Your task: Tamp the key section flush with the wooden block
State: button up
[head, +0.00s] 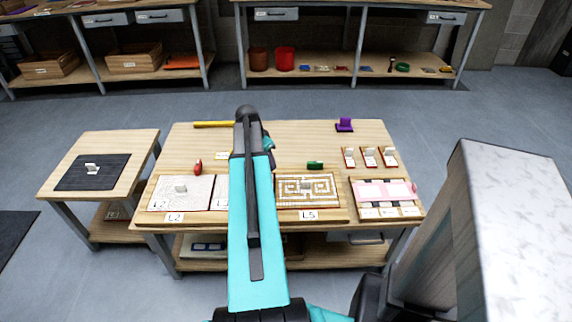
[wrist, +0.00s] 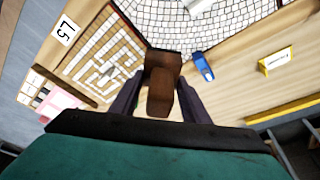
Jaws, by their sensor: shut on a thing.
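My gripper (wrist: 160,98) is shut on the wooden block (wrist: 163,60), a dark brown piece between its two dark fingers in the wrist view. The key section (wrist: 112,58) is the maze-patterned, white-and-tan tiled panel labelled L5, left of the block in that view. In the head view the key section (head: 292,197) lies on the bench, right of my arm, with a small pale piece at its middle. The block appears near the panel's edge in the wrist view; its height above the bench cannot be told. In the head view my arm hides the block.
White mosaic panel L2 (head: 172,199) lies left of my arm and a pink panel (head: 372,190) lies at the bench's right. A blue item (wrist: 203,66) and a yellow item (wrist: 277,60) lie nearby. Green (head: 315,165) and purple (head: 344,125) items stand behind L5.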

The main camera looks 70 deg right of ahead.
jog(key=s+d+f+m, duration=0.2)
jog(key=s+d, duration=0.1)
jog(key=s, duration=0.4)
jog(key=shift+d+g, duration=0.15)
jog(key=shift+g, duration=0.15)
jog(key=shift+f, duration=0.3)
jog(key=shift+f+b, duration=1.8)
jog(key=shift+f, duration=1)
jog(key=shift+f, duration=0.65)
jog(key=shift+r, duration=0.2)
notch_tip(320, 180, up, 7)
jog(key=p, duration=0.3)
dwell(0.7)
jog(key=shift+f, duration=0.1)
